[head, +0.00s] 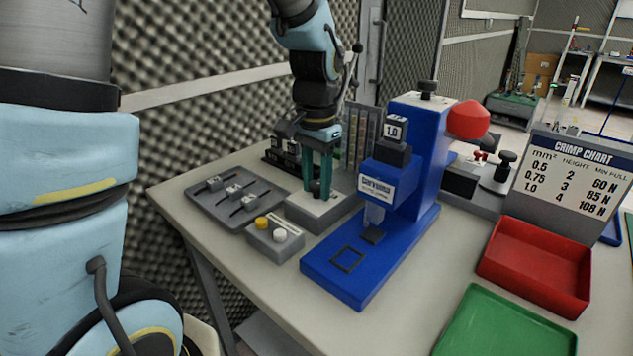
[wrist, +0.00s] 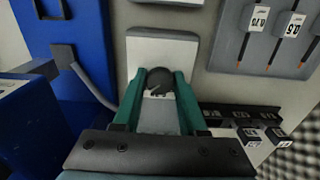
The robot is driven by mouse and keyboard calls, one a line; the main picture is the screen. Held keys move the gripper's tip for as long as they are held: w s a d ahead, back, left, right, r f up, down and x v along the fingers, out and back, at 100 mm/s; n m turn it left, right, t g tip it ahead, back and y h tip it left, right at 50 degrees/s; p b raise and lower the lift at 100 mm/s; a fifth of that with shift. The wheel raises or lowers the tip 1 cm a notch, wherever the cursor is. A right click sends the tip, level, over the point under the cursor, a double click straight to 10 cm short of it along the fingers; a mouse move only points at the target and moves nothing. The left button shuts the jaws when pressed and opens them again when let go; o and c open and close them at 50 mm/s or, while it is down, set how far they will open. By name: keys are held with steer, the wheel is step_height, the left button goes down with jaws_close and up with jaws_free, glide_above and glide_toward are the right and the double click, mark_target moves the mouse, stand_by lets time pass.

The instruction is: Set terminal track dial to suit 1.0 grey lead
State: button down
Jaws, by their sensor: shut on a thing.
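The terminal track dial is a dark round knob (wrist: 160,80) on a white plate (wrist: 172,50) atop a small grey box (head: 302,214). My gripper (head: 320,192) reaches down to this box from above. In the wrist view its two green fingers (wrist: 158,88) stand on either side of the knob, shut on it. The fingers mostly hide the knob in the head view, and its setting cannot be read. The crimp chart (head: 572,172) lists 1.0 with height 4 and 108 N. A grey tray (head: 203,211) left of the box holds several labelled leads (head: 236,190).
A blue press (head: 418,170) with a block marked 1.0 (head: 395,129) stands close right of my gripper. Red (head: 540,262) and green (head: 500,325) trays lie at right. Foam wall (head: 200,120) is behind.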

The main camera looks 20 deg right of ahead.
mark_target(317, 184)
steer(key=c, duration=0.5)
jaws_free()
step_height(317, 184, up, 11)
steer(key=shift+f+b, duration=0.1)
steer(key=shift+b, duration=0.2)
steer(key=a+f+n, duration=0.3)
steer(key=a, duration=0.5)
steer(key=w+a+f+n+t+p, duration=0.1)
steer(key=a+f+n, duration=0.3)
steer(key=a, duration=0.5)
steer(key=a+f+n, duration=0.4)
steer(key=a, duration=0.4)
steer(key=shift+w+a+t+p, duration=0.2)
steer(key=shift+a+t+p, duration=0.05)
steer(key=shift+t+p, duration=0.1)
